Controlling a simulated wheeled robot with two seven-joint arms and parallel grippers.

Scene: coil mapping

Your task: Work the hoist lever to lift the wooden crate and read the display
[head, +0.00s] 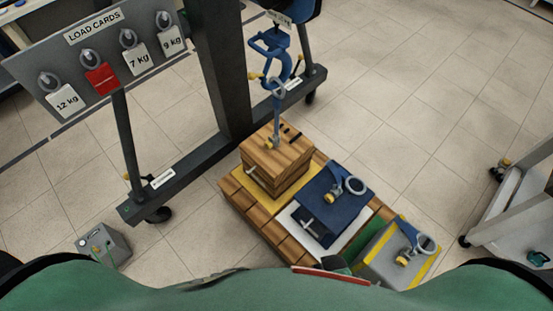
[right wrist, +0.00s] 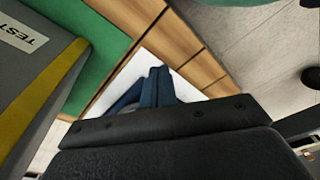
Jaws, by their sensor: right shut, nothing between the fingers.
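The wooden crate (head: 277,165) stands upright on a yellow pad (head: 248,187) on a wooden pallet (head: 257,222). A blue hoist hook (head: 275,45) hangs above it, and a blue-grey link (head: 277,115) runs from the hook down to the crate's top. I cannot tell whether the crate bears on the pad. A small yellow knob shows beside the hook; I cannot tell if it is the lever. No readable display shows. My right gripper (right wrist: 160,120) is a dark shape in the right wrist view, shut and empty, above the pallet. My left gripper is not in view.
A navy load (head: 327,190) and a grey, yellow-edged load (head: 397,250) stand beside the crate. A load card board (head: 105,55) stands left of the dark hoist post (head: 222,65). A grey box (head: 103,245) is on the floor; a cart (head: 510,190) stands right.

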